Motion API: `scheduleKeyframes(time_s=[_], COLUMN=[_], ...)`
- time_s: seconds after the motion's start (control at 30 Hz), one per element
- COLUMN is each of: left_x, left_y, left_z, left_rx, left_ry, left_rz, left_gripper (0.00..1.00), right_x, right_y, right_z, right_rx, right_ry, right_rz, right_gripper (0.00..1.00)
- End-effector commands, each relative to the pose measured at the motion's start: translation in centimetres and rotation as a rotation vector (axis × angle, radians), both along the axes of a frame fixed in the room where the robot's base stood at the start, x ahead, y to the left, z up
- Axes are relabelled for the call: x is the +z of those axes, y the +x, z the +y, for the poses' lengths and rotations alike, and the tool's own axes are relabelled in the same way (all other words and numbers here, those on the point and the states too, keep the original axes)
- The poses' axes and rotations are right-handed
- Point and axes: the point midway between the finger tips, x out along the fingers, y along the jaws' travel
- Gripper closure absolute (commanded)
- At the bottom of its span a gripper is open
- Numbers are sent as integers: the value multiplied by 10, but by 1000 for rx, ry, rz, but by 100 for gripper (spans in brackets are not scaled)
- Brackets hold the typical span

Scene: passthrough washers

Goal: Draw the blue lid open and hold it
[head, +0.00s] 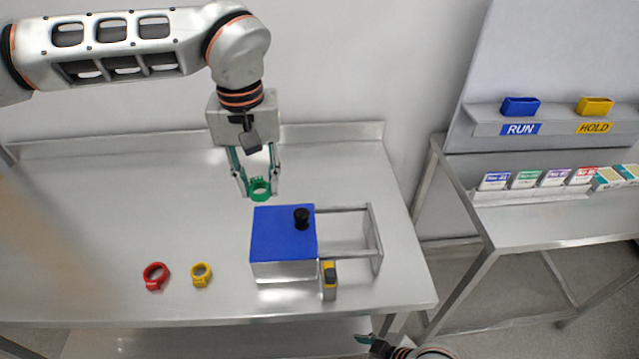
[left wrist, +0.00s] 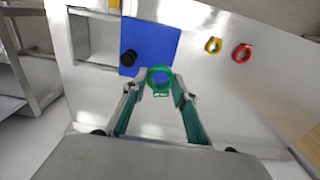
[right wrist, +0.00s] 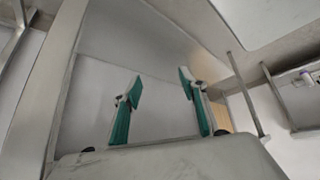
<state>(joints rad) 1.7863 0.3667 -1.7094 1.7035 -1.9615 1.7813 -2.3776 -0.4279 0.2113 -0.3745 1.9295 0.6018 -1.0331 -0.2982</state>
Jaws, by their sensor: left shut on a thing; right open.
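The blue lid (head: 275,235) with a black knob (head: 301,218) lies over a metal box (head: 285,271) on the table. An open frame of rails (head: 376,240) reaches out to the right of it. The lid also shows in the left wrist view (left wrist: 155,45). The ring sits between the fingertips in the left wrist view (left wrist: 160,91). My right gripper (right wrist: 160,82) is open and empty; only part of it shows at the bottom of the head view, off the table's front edge.
A yellow and black block (head: 329,278) stands at the box's front right corner. A red ring (head: 155,276) and a yellow ring (head: 201,274) lie left of the box.

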Motion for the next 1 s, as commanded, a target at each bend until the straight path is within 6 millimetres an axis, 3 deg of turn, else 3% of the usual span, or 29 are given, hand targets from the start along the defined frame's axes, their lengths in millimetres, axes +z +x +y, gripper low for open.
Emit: scheduleKeyframes(time_s=[0.1, 0.3, 0.5, 0.67, 0.8, 0.9, 1.0], left_x=[0, 0, 0, 0, 0, 0, 0], left_y=[0, 0, 0, 0, 0, 0, 0], left_z=[0, 0, 0, 0, 0, 0, 0], left_rx=[0, 0, 0, 0, 0, 0, 0], left_ry=[0, 0, 0, 0, 0, 0, 0], left_rz=[0, 0, 0, 0, 0, 0, 0], left_gripper=[84, 84, 84, 84, 84, 84, 84], right_x=[37, 108, 182, 238, 282, 296, 297], right_y=[5, -6, -32, -64, -92, -94, -79], right_z=[56, 133, 178, 194, 193, 187, 181], right_rx=[65, 203, 363, 508, 642, 691, 691], right_ry=[145, 378, 558, 657, 682, 633, 544], right_rz=[39, 135, 269, 402, 528, 578, 579], right_gripper=[57, 57, 57, 57, 57, 57, 57])
